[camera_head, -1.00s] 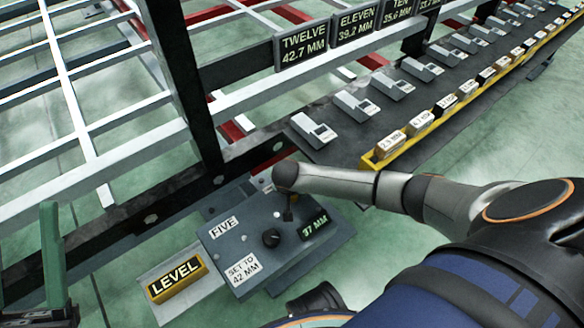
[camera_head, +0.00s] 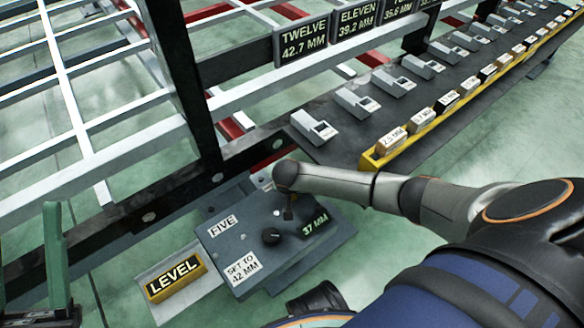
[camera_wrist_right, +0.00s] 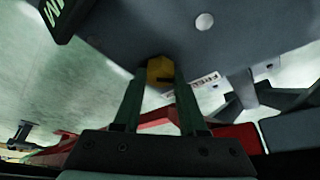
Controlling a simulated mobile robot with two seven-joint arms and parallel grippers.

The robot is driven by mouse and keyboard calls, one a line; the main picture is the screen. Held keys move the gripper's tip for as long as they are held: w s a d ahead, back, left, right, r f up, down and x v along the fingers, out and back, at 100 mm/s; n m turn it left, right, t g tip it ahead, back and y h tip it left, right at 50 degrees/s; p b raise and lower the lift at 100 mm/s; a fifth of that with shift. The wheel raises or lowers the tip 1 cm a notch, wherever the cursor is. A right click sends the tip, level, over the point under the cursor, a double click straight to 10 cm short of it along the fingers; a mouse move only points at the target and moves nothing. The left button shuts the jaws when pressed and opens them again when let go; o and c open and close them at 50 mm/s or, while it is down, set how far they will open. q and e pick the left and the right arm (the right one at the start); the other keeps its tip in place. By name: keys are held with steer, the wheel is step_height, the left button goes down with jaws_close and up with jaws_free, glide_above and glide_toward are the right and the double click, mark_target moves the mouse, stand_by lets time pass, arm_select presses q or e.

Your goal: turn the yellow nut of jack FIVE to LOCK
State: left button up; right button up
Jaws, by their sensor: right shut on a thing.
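The jack FIVE box (camera_head: 240,240) is a grey unit on the floor below the chassis beam, with a black knob, a "SET TO 42 MM" label and a display (camera_head: 315,225) reading 37 MM. In the right wrist view the yellow nut (camera_wrist_right: 160,71) sits between the green fingers of my right gripper (camera_wrist_right: 157,85), which is shut on it. A small white label (camera_wrist_right: 205,80) lies beside the nut; its letters are hard to read. In the head view my right wrist hides the nut and fingers. My left gripper (camera_head: 30,265) is at the left edge, open and empty, partly cut off.
A yellow LEVEL sign (camera_head: 175,277) stands on a plate left of the box. The dark chassis beam (camera_head: 120,220) runs behind it. A yellow tray (camera_head: 385,155) of labelled blocks and a row of grey units (camera_head: 357,102) lie right. Green floor left of the box is free.

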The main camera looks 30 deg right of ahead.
jaws_close()
steer(key=m, duration=0.2)
steer(key=m+g+h, duration=0.1)
steer(key=m, duration=0.1)
steer(key=m+g, duration=0.1)
steer(key=m, duration=0.1)
steer(key=shift+w+r+m, duration=0.1)
steer(key=shift+w+m, duration=0.15)
steer(key=shift+m, duration=0.05)
steer(key=m+g, duration=0.1)
steer(key=m, duration=0.3)
steer(key=shift+w+g+h, duration=0.1)
steer(key=shift+g+h, duration=0.2)
steer(key=shift+g, duration=0.1)
steer(key=shift+m+g, duration=0.7)
steer(key=shift+m, duration=1.4)
